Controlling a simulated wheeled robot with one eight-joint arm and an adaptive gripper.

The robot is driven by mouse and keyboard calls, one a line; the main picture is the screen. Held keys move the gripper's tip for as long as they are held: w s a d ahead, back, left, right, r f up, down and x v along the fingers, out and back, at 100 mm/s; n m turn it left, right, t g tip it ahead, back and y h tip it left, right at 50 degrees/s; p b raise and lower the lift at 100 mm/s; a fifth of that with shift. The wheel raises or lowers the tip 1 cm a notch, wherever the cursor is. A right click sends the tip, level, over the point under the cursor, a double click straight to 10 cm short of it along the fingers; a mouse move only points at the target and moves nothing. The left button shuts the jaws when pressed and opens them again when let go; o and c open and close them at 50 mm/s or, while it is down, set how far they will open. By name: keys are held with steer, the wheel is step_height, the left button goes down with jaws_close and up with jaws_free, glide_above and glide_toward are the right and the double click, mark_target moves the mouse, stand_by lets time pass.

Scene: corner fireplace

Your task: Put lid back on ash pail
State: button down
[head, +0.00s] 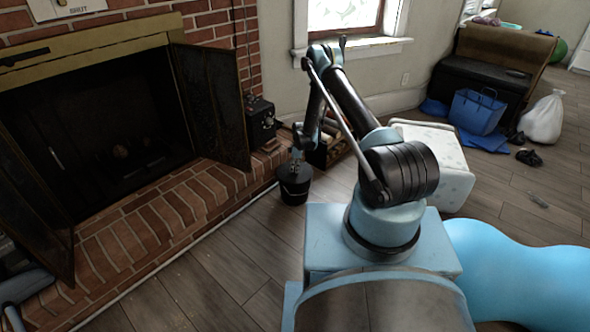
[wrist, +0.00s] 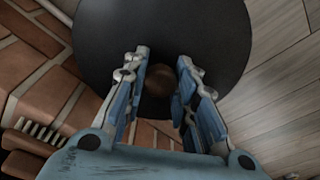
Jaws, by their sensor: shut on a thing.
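The ash pail (head: 294,190) is a small black bucket on the wood floor by the brick hearth. Its lid is a round dark disc (wrist: 205,30) with a brown knob (wrist: 158,82), filling the upper middle of the wrist view. My gripper (wrist: 163,68) is shut on the lid's knob, with a finger on each side. In the head view my gripper (head: 298,158) is directly over the pail, pointing down. The lid is at or just above the pail's top; I cannot tell whether it is seated. The pail is hidden behind the lid in the wrist view.
The brick hearth (head: 150,215) and open fireplace door (head: 212,105) are to the left. A wood holder (head: 328,150) stands just behind the pail. A white box-shaped seat (head: 440,165) is to the right. Bare floor (head: 235,255) lies in front of the pail.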

steer(key=c, duration=1.2)
jaws_free()
steer(key=o, duration=0.5)
steer(key=shift+c, duration=0.2)
steer(key=shift+r, duration=0.1)
steer(key=shift+r, duration=3.45)
